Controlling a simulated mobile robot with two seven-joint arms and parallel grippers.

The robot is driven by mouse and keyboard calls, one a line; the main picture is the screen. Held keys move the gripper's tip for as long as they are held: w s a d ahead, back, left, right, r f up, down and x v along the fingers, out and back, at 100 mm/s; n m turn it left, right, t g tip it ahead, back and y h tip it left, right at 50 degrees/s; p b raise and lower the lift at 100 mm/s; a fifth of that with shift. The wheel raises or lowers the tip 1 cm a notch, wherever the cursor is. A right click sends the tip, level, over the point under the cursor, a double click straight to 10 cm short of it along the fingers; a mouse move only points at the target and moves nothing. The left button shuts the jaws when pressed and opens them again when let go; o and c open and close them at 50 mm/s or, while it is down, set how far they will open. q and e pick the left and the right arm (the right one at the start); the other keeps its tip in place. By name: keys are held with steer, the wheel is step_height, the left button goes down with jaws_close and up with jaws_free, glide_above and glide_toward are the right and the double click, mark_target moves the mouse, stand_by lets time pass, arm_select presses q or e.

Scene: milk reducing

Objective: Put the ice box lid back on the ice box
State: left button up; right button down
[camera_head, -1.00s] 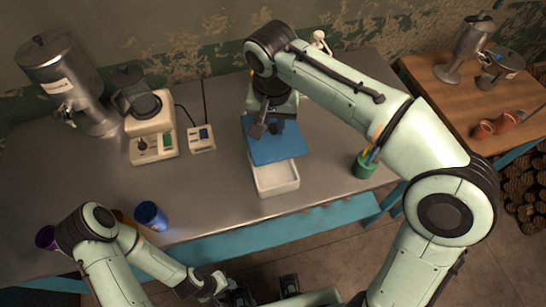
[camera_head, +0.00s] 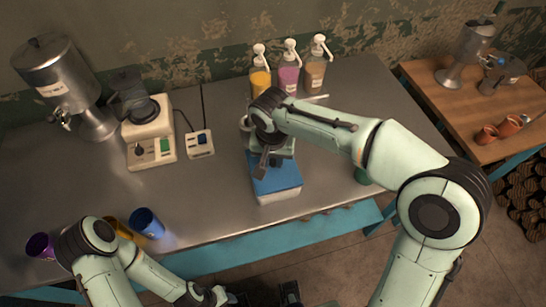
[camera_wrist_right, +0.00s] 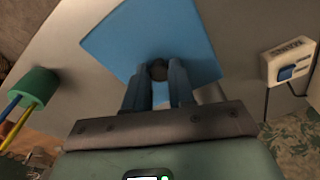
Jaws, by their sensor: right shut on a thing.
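The blue ice box lid (camera_head: 280,178) lies flat over the white ice box (camera_head: 280,197), whose front wall shows below the lid's edge. Whether the lid touches the rim all round cannot be seen. My right gripper (camera_head: 270,160) is above the lid, pointing down. In the right wrist view the lid (camera_wrist_right: 125,45) is a blue square with a dark round knob (camera_wrist_right: 157,70), and the right gripper (camera_wrist_right: 157,78) is shut on this knob. My left gripper (camera_head: 215,296) is low at the bottom edge, partly cut off; its jaws are unclear.
Several pump bottles (camera_head: 290,75) stand at the back. A blender-like machine (camera_head: 148,125) and a metal dispenser (camera_head: 70,85) stand left. A blue cup (camera_head: 147,223) and a purple cup (camera_head: 41,246) are front left. A green pen holder (camera_head: 362,175) is right of the box. Bare tabletop lies left of the box.

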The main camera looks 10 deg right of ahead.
mark_target(272, 171)
steer(key=shift+f+b, duration=0.35)
steer(key=shift+f, duration=0.2)
steer(key=c, duration=1)
jaws_free()
steer(key=shift+o, duration=0.2)
step_height(272, 171, up, 13)
steer(key=s+p, duration=0.1)
steer(key=p, duration=0.1)
steer(key=shift+s+a+p, duration=0.2)
steer(key=shift+a+p, duration=0.05)
steer(key=shift+p, duration=0.05)
